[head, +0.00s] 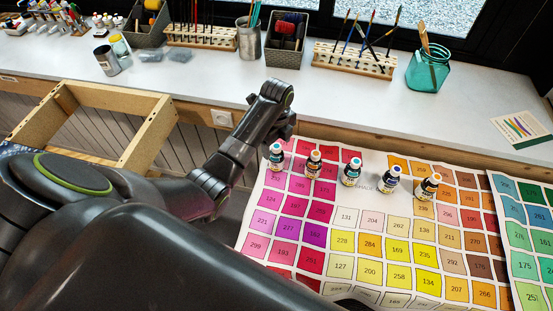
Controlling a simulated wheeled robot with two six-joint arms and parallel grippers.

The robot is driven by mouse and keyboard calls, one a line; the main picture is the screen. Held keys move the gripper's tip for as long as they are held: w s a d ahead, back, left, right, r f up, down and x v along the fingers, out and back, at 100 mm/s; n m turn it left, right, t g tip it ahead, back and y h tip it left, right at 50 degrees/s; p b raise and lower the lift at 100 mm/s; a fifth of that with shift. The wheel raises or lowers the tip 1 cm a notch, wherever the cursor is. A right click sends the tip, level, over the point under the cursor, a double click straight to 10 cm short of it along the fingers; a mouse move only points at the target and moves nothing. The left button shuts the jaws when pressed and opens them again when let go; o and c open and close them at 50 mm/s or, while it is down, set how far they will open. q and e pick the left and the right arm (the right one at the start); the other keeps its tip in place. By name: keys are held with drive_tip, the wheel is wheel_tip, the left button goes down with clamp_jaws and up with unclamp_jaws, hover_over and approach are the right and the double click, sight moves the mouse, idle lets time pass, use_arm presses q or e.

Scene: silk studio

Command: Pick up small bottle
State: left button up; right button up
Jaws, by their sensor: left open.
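Several small dye bottles stand upright in a slanting row on the colour chart: a teal-capped bottle (276,157) at the left end, an orange-capped bottle (313,164), a light-blue-capped bottle (351,173), a blue-capped bottle (390,181) and another orange-capped bottle (428,188) at the right end. My left gripper (279,138) is open, just behind and above the leftmost bottle. My own wrist and the small scale partly hide its fingers, and I cannot tell whether it touches that bottle. My right gripper is out of view.
The colour chart (342,243) of numbered squares covers the table. Behind it, a white counter (345,108) holds brush racks (353,60), a teal glass jar (427,72), a metal can (106,60) and a card (520,129). An empty wooden frame (127,97) is at left.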

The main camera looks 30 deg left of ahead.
sight(277, 157)
use_arm(q)
drive_tip(key=shift+w+a+f+p, duration=0.1)
drive_tip(key=shift+f+p, duration=0.15)
drive_tip(key=shift+f, duration=1)
drive_tip(key=shift+w+f+p, duration=0.1)
drive_tip(key=shift+f+p, duration=0.1)
drive_tip(key=shift+f, duration=1.05)
drive_tip(key=c, duration=1.1)
drive_tip(key=shift+r, duration=0.1)
drive_tip(key=shift+c, duration=0.2)
